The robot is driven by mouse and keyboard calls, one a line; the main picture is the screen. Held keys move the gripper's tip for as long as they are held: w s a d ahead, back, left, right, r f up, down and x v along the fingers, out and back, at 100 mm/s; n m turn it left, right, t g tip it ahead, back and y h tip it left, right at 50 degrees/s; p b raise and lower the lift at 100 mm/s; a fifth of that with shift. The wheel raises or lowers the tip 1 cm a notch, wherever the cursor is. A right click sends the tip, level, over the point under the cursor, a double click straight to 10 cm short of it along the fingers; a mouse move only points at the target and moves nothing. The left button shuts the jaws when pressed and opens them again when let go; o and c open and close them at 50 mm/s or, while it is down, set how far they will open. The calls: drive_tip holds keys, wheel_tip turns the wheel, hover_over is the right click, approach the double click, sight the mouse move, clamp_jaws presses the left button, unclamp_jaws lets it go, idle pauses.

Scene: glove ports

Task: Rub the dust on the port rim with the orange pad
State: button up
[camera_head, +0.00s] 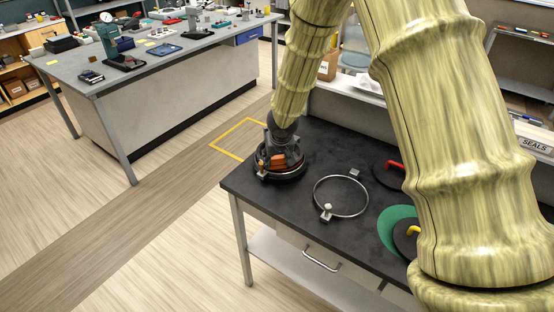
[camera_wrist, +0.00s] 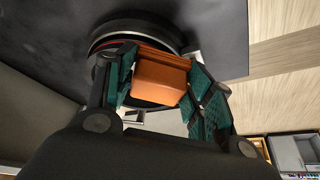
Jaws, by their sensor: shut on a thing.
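My gripper (camera_wrist: 162,92) is shut on the orange pad (camera_wrist: 160,77), which shows as an orange block between its two green-faced fingers in the wrist view. In the head view the gripper (camera_head: 279,150) is at the left end of the dark table, over a round dark port with a raised rim (camera_head: 283,178). The pad (camera_head: 277,161) shows there as a small orange patch within the ring. In the wrist view the port rim (camera_wrist: 113,36) curves behind the pad. Whether the pad touches the rim I cannot tell. No dust can be made out.
A metal clamp ring (camera_head: 341,197) lies on the dark table (camera_head: 300,218) right of the port. A green disc (camera_head: 392,228), a dark disc with a yellow handle (camera_head: 408,238) and one with a red handle (camera_head: 388,172) lie further right. My arm hides part of the table.

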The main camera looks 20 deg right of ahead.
drive_tip(key=shift+f+b, duration=0.6)
drive_tip(key=shift+f, duration=0.1)
